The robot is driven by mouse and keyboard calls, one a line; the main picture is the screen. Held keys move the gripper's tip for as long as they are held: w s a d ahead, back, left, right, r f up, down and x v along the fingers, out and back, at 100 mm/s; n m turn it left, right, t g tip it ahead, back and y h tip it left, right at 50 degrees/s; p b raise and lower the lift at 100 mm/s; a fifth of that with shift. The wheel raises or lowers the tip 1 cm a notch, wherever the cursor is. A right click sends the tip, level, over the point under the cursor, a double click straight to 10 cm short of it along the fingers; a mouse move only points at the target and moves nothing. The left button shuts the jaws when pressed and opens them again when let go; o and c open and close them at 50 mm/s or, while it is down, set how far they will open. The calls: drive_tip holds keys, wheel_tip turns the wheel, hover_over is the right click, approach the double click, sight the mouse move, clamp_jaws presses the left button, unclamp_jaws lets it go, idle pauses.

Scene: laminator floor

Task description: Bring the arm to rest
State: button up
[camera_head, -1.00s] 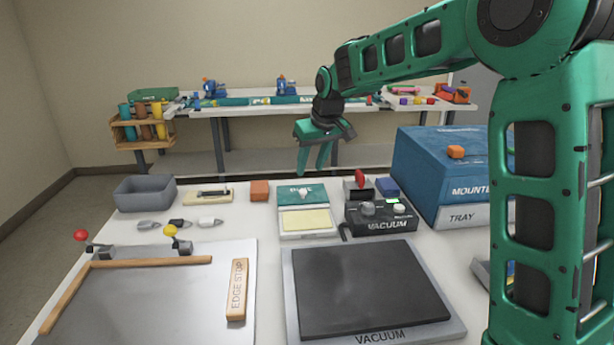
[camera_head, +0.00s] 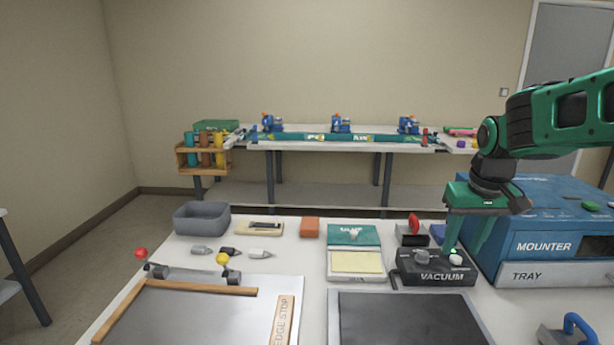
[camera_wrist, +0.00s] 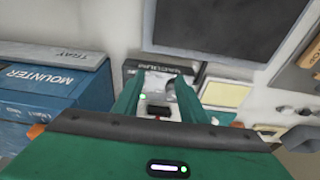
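My gripper (camera_head: 463,248) is green with two fingers pointing down. In the head view it hangs at the right, in front of or above the black vacuum control box (camera_head: 432,275); its height over the box is hard to tell. In the wrist view my gripper (camera_wrist: 157,84) has its fingers apart with nothing between them. The control box, with a green light, shows beyond the fingers (camera_wrist: 160,70). My arm reaches in from the right edge of the head view.
The blue mounter (camera_head: 545,225) stands close right of my gripper. A black vacuum plate (camera_head: 405,320), a scale-like green and cream unit (camera_head: 355,262), a grey bin (camera_head: 202,217) and a wooden-edged board (camera_head: 190,318) share the white table. A long bench (camera_head: 330,143) stands behind.

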drive_tip(key=s+d+f+m+g, duration=0.1)
drive_tip(key=s+d+f+m, duration=0.1)
drive_tip(key=s, duration=1.1)
drive_tip(key=s+d+f+m+g, duration=0.1)
drive_tip(key=s+d+f+m, duration=0.2)
drive_tip(key=s, duration=1.1)
drive_tip(key=shift+s+d+f+g+y, duration=0.15)
drive_tip(key=shift+d+f+g+y, duration=0.15)
drive_tip(key=shift+d+f, duration=0.4)
drive_tip(key=shift+w+f, duration=0.25)
drive_tip(key=shift+w, duration=0.4)
drive_tip(key=shift+s, duration=0.1)
drive_tip(key=shift+c, duration=0.9)
